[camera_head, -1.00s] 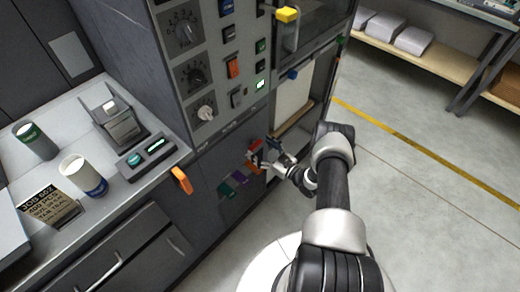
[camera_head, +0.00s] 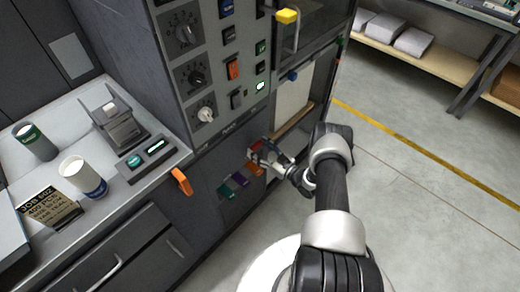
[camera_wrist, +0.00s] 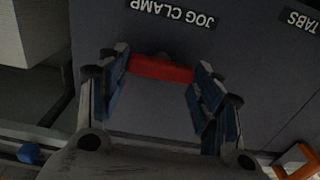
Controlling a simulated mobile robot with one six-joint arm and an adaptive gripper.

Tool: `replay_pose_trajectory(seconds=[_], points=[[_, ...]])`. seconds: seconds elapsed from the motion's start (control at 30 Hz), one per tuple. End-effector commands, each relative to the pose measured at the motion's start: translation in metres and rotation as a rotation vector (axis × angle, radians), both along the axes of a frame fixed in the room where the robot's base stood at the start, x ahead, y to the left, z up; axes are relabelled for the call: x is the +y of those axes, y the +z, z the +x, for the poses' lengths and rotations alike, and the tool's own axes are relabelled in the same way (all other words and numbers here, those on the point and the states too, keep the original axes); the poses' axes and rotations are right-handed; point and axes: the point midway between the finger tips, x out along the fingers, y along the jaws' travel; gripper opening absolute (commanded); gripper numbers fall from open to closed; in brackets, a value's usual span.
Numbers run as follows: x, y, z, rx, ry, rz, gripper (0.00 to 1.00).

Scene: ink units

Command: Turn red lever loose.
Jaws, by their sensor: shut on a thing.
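The red lever (camera_wrist: 160,68) shows in the wrist view as a short bar under the upside-down label JOG CLAMP (camera_wrist: 172,12) on the dark panel. My gripper (camera_wrist: 155,85) has its blue-padded fingers on either side of it and is shut on it, one finger at each end. In the head view my gripper (camera_head: 264,153) is at the lower front of the grey machine, and it mostly hides the lever there.
Orange, purple and teal tabs (camera_head: 240,179) sit just below and left of my gripper. An orange handle (camera_head: 181,181) sticks out at the counter's corner. Dials and switches (camera_head: 190,80) fill the panel above. The floor (camera_head: 430,190) at right is clear.

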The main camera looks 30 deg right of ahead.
Motion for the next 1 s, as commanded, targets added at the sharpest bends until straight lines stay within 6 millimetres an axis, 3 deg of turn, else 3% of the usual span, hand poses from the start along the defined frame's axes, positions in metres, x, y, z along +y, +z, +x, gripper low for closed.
replay_pose_trajectory(seconds=[0.47,1.0], points=[[0.0004,-0.0009,-0.0003,-0.032,0.000,-0.088,0.36],[0.0024,-0.0019,-0.0010,-0.192,0.000,-0.530,0.36]])
